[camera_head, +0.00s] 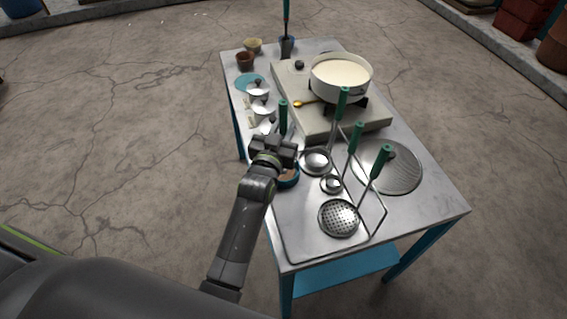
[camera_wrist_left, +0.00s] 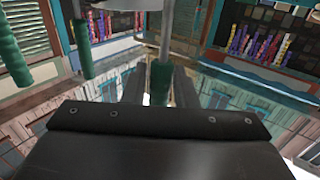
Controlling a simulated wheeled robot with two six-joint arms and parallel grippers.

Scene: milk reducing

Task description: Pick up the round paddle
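Several metal utensils with green handles stand at the table's front. A perforated round skimmer (camera_head: 340,218), a wide ladle (camera_head: 316,161) and a small round ladle (camera_head: 331,184) lean with their handles up. I cannot tell for sure which one is the round paddle. My left gripper (camera_head: 281,146) is over the table's left side, close to another upright green handle (camera_head: 283,112). In the left wrist view a green handle (camera_wrist_left: 160,82) is between the fingers, with a narrow gap showing beside it, so the gripper looks open around it. My right gripper is out of view.
A wire rack (camera_head: 374,207) holds the utensils. A round lid (camera_head: 388,168) lies to the right. A white pot (camera_head: 341,75) stands on a stove (camera_head: 300,90) behind. Small bowls and cups (camera_head: 246,60) line the left edge.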

